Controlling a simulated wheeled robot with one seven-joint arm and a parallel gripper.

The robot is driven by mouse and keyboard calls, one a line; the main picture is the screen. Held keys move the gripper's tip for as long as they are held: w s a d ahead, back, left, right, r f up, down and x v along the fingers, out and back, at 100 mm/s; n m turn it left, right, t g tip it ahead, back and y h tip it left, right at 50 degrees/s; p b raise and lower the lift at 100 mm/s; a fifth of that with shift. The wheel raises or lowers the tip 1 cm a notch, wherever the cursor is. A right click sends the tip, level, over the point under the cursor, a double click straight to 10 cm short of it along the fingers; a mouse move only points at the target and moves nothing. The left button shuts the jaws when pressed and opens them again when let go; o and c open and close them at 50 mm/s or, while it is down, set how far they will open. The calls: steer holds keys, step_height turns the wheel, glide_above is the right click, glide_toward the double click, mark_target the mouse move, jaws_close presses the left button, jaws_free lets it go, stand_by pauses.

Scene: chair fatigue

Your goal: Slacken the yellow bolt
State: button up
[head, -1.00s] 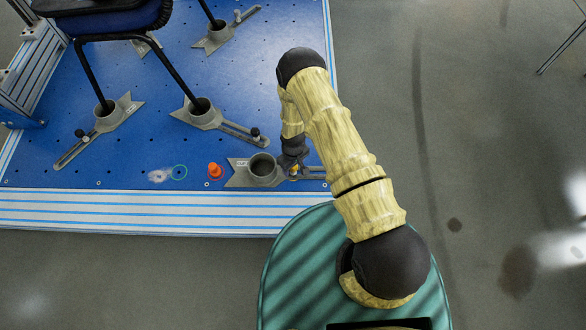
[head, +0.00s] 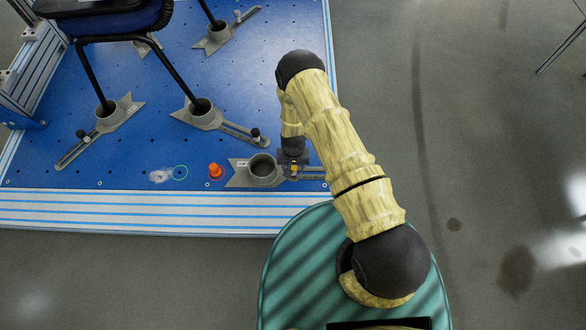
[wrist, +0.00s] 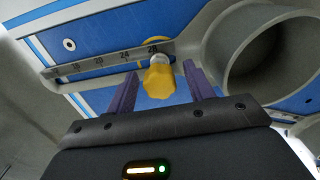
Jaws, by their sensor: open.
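The yellow bolt (wrist: 160,83) has a lobed knob and stands at the slotted arm of a grey clamp in the wrist view. In the head view it shows only as a small yellow spot (head: 294,168) below my gripper. My gripper (wrist: 159,76) is open, with one purple finger on each side of the yellow knob and visible gaps between. In the head view my gripper (head: 292,160) is small and partly hidden by my arm. The grey clamp (head: 240,179) has a round, empty cup to the left of the bolt; in the wrist view the cup (wrist: 226,50) is at the right.
The clamp's slotted arm (wrist: 100,66) carries a number scale. Chair legs (head: 180,80) stand in other clamps behind. Open floor lies to the right.

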steer(key=shift+m, duration=0.3)
steer(key=m, duration=0.3)
steer(key=shift+m, duration=0.4)
steer(key=m, duration=0.4)
steer(key=shift+p, duration=0.3)
steer(key=c, duration=0.6)
steer(key=shift+n, duration=0.7)
steer(key=shift+n, duration=0.7)
